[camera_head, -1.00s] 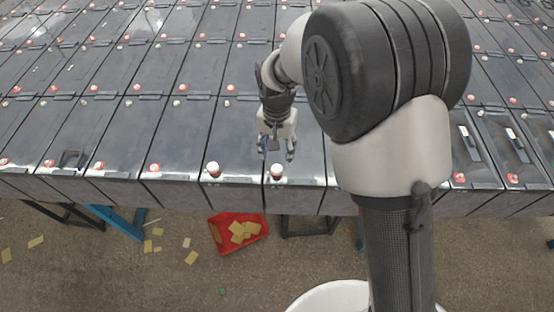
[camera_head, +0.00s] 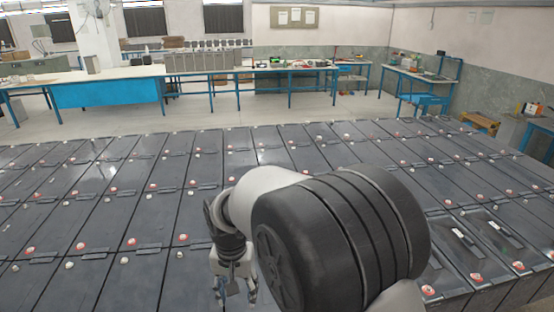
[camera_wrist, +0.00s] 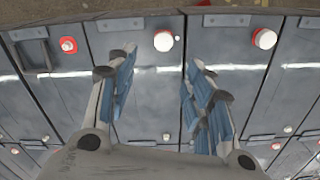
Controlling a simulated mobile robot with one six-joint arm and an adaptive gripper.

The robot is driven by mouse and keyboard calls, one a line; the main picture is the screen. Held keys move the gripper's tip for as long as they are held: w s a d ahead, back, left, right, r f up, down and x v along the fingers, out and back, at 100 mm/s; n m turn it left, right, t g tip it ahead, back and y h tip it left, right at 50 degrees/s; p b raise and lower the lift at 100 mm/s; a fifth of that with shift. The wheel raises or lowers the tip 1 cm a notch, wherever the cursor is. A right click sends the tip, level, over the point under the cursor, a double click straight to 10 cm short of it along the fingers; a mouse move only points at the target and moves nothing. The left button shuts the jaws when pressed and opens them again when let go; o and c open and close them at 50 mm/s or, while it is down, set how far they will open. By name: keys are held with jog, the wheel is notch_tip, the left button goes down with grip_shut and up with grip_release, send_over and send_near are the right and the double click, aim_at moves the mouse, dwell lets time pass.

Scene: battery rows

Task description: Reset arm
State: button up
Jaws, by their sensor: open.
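My gripper (camera_head: 236,290) hangs over the rows of dark grey batteries (camera_head: 50,262) in the head view, low in the picture and partly cut by the bottom edge. In the wrist view my gripper (camera_wrist: 160,85) shows two blue-padded fingers spread apart, with nothing between them. Below the fingers lie battery tops (camera_wrist: 145,62). A white cap (camera_wrist: 164,41) stands just past the fingertips, and a white cap with a red base (camera_wrist: 264,38) is to the right. My upper arm covers part of the batteries in the head view.
Battery rows fill the floor area ahead. Blue-legged workbenches (camera_head: 110,92) stand along the far side, with pale floor (camera_head: 180,118) between.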

jog(key=s+d+r+t+b, duration=0.1)
jog(key=s+d+r+b, duration=0.15)
jog(key=d+r, duration=0.4)
jog(key=s+d+r+t+b, duration=0.1)
jog(key=s+d+r, duration=0.3)
jog(key=d, duration=0.5)
jog(key=s+d+f+t+b, duration=0.1)
jog(key=s+d+t+b, duration=0.1)
jog(key=s+d, duration=0.9)
jog(key=s+b, duration=0.1)
jog(key=s, duration=0.2)
jog(key=shift+f+t, duration=0.25)
jog(key=shift+t, duration=0.05)
